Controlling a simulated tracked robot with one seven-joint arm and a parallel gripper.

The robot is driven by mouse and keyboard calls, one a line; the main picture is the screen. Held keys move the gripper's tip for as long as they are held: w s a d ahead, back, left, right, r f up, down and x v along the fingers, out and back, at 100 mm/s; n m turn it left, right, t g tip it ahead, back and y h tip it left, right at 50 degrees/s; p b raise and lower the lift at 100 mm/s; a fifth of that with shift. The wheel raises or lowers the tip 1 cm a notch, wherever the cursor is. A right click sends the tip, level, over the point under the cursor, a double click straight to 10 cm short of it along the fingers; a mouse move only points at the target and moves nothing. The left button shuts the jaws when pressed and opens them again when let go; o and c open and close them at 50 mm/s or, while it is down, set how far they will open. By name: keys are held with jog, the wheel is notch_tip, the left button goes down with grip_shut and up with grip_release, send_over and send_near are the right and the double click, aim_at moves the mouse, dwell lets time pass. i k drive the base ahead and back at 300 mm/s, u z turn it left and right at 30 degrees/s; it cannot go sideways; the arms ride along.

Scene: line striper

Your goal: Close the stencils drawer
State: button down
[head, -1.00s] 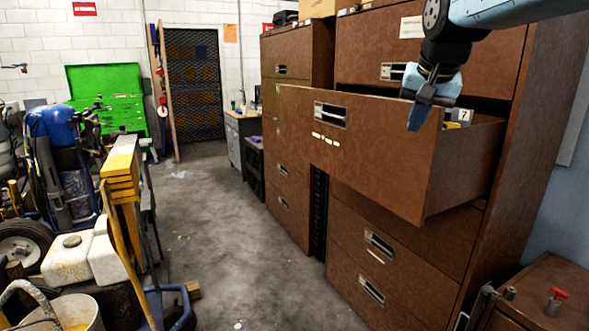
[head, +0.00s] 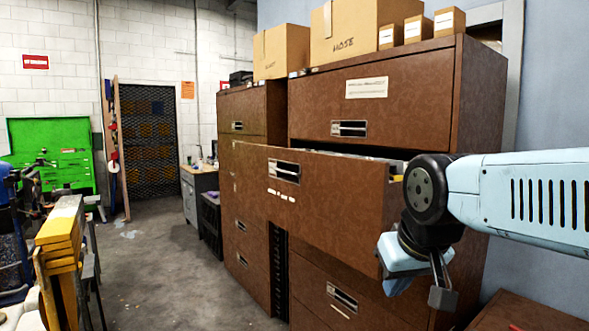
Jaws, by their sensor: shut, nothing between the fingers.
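The open drawer (head: 320,200) is a brown front with a silver handle and a row of small white labels. It sticks well out from the brown filing cabinet (head: 400,100); a dark gap and some contents show above its top edge. I cannot read whether its labels say stencils. My gripper (head: 440,295) is shut and empty, pointing down at the drawer's near right end. My wrist hides that corner and the drawer's side. I cannot tell whether the gripper touches the drawer.
A second brown cabinet (head: 253,105) stands behind, its drawers shut. Cardboard boxes (head: 365,30) sit on top. The concrete floor (head: 165,265) left of the cabinets is clear. Yellow barriers (head: 62,240) and a green tool chest (head: 50,150) stand at the left.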

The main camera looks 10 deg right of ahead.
aim_at(341, 205)
jog(key=k, duration=1.1)
jog(key=u, duration=0.7)
jog(key=i, duration=1.7)
jog(key=z, duration=0.45)
